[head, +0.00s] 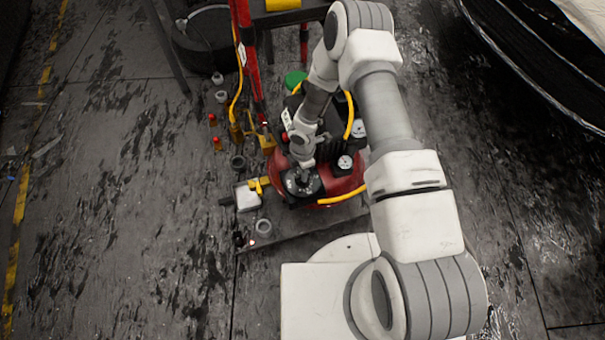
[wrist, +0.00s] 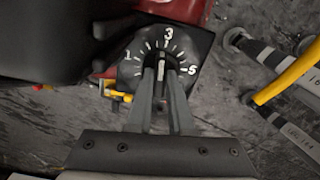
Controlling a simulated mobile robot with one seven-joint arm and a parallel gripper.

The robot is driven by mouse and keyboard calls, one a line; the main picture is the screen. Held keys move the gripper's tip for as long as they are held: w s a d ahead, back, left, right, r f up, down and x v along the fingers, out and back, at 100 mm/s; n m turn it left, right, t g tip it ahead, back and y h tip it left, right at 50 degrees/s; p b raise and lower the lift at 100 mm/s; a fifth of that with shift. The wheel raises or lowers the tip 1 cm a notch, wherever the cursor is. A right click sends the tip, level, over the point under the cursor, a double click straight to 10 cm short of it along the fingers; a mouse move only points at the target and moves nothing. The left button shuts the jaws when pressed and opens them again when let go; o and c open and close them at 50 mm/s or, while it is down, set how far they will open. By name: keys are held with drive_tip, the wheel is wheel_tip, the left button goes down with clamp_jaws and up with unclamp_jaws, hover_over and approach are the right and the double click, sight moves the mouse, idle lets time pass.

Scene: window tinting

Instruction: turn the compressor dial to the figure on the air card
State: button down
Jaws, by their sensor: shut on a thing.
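The compressor (head: 347,187) is a red machine on the floor below my arm. Its black dial (wrist: 130,70) faces up, with white tick marks and the figures 1, 3 and 5. My gripper (wrist: 161,72) is shut on the dial's knob at the centre of the face. A pale line on the knob points up, roughly toward the 3; the fingers hide part of it. In the head view my gripper (head: 303,178) is over the dial plate (head: 318,187). A small white card (head: 286,119) shows beside the compressor; I cannot read it or tell whether it is the air card.
Yellow hoses (head: 346,196) run around the compressor. Two round gauges stand on it, one (head: 345,162) near the dial. A red post (head: 246,50), small bottles and a white box (head: 247,197) stand to the left. The floor farther left is clear.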

drive_tip(key=m+b, duration=0.1)
drive_tip(key=m, duration=0.4)
drive_tip(key=shift+m, duration=0.3)
idle(0.4)
drive_tip(key=c, duration=0.8)
unclamp_jaws()
wheel_tip(320, 180, up, 18)
drive_tip(key=p, duration=0.5)
drive_tip(key=shift+f+p, duration=0.25)
drive_tip(key=shift+p, duration=0.1)
